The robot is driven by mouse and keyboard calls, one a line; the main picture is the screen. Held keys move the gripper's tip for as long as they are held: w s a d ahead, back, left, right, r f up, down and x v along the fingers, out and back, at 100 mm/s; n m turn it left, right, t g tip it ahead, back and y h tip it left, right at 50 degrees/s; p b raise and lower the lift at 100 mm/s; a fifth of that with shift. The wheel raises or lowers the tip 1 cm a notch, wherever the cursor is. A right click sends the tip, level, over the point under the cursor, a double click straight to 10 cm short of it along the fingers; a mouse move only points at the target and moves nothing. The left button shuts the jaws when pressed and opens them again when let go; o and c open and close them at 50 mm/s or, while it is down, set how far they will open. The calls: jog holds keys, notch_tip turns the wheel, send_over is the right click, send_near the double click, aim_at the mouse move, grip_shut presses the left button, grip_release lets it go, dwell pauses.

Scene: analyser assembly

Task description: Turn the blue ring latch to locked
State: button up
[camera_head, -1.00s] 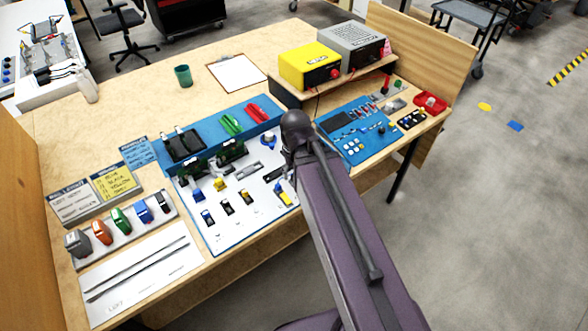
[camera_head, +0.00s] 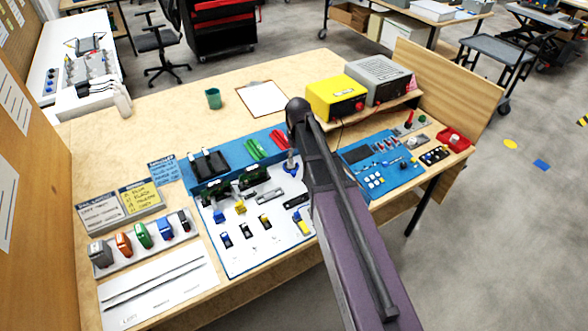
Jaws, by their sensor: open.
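The blue ring latch (camera_head: 291,167) is at the upper right of the white board, just left of my dark arm. It is small, and I cannot read whether it is turned to locked. A thin grey shape stands over it, too small to identify. My purple-grey arm rises from the lower right and covers the area right of the latch. My gripper cannot be made out; it is hidden by the arm or out of frame. The white board (camera_head: 240,263) carries black, yellow and blue parts.
A blue strip with red and green handles (camera_head: 254,148) lies behind the board. A blue control panel (camera_head: 385,187) lies right of my arm. A yellow box (camera_head: 335,96) and a grey box (camera_head: 378,77) stand on a shelf. Colored connectors stand left.

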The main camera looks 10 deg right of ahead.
jog(key=n, duration=0.1)
send_over(294, 172)
jog(key=shift+a+r, duration=0.2)
jog(key=shift+r, duration=0.2)
jog(key=shift+f, duration=0.15)
notch_tip(294, 172, down, 14)
jog(key=b, duration=1.3)
jog(key=shift+w+d+r, duration=0.1)
jog(key=shift+d+r, duration=0.05)
jog(key=shift+r, duration=0.1)
grip_shut()
